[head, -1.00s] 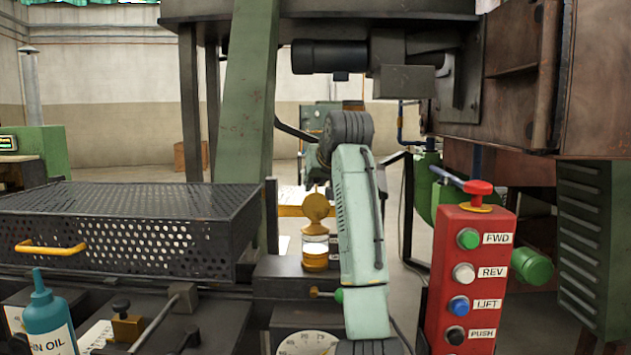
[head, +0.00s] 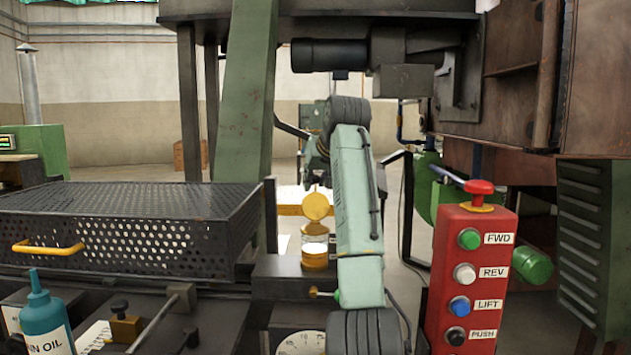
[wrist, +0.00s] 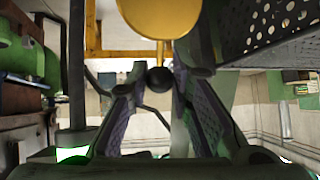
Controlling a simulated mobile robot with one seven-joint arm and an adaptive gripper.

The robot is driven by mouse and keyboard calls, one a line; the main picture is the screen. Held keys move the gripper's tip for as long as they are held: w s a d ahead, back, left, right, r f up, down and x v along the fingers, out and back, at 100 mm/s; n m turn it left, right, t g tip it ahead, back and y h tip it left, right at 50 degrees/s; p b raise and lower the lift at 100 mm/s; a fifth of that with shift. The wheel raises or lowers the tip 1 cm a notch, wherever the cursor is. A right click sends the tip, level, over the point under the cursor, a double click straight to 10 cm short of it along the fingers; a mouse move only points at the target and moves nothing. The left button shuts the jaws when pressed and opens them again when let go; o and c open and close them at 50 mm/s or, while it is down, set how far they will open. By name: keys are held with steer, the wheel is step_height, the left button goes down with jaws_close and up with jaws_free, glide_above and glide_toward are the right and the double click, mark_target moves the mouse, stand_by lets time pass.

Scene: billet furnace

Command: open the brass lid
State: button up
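The brass lid (head: 317,206) is a round yellow disc standing up on edge above a small glass and brass cup (head: 314,245) in the head view. In the wrist view the brass lid (wrist: 160,14) fills the top middle, with a thin stem running to a dark ball knob (wrist: 161,79). My gripper (wrist: 157,84) has its fingers spread, with the knob showing between the tips. I cannot tell whether either finger touches it. In the head view my gripper (head: 317,179) is just above the lid, partly hidden by my arm.
A black perforated basket (head: 130,225) with a yellow handle is at left. A red button box (head: 470,270) stands close on the right. A teal oil bottle (head: 45,320) is at front left. A dark machine housing hangs overhead.

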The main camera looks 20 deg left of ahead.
steer(key=shift+o, duration=1.2)
steer(key=shift+d+r, duration=0.15)
steer(key=shift+o, duration=1)
steer(key=shift+s, duration=0.1)
steer(key=v, duration=1.1)
steer(key=shift+s+r, duration=0.25)
steer(key=shift+r, duration=0.05)
steer(key=shift+d+f, duration=0.1)
steer(key=shift+d, duration=0.05)
